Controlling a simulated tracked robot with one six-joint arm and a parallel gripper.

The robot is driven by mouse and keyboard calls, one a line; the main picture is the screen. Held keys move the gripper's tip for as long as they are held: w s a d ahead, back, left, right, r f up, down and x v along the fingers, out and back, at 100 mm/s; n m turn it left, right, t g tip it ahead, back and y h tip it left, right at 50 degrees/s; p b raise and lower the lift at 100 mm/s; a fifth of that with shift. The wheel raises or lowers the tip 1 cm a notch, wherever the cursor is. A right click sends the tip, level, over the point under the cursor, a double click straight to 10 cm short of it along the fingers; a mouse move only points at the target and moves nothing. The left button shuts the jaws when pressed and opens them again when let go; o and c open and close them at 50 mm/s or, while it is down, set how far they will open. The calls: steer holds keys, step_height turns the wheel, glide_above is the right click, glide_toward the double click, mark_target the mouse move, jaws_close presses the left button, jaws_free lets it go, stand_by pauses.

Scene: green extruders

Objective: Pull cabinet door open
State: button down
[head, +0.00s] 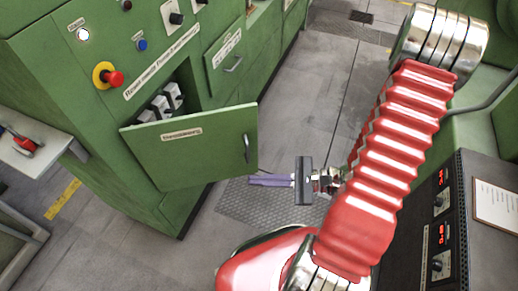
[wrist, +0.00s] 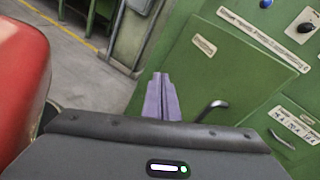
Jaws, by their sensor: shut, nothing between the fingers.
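The green cabinet door (head: 190,145) is partly open in the head view, swung out from the cabinet, with the inside showing above its top edge. Its dark bar handle (head: 246,148) is near the door's right edge. In the wrist view the door (wrist: 235,65) fills the upper right, and its handle (wrist: 212,108) is to the right of the fingers. My gripper (head: 251,180) has purple fingers, shut and empty, just below and right of the door's lower right corner. The fingers also show in the wrist view (wrist: 160,77), apart from the handle.
The green cabinet (head: 90,110) has a red emergency button (head: 115,78) and knobs. A second, closed door (head: 228,58) is farther back. A black panel with red displays (head: 465,215) stands at the right. Grey floor (head: 310,100) lies between them.

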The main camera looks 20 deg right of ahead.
steer(key=s+a+r+n+g+h, duration=0.3)
steer(key=s+r+n+g+h, duration=0.15)
steer(key=n+g, duration=0.5)
step_height(320, 180, up, 17)
steer(key=w+d+n+t+h, duration=0.2)
steer(key=n+t+h, duration=0.5)
steer(key=n+h, duration=0.3)
steer(key=shift+w+d+r, duration=0.2)
steer(key=shift+w+d, duration=0.05)
steer(key=shift+w, duration=0.05)
steer(key=shift+n+t, duration=0.25)
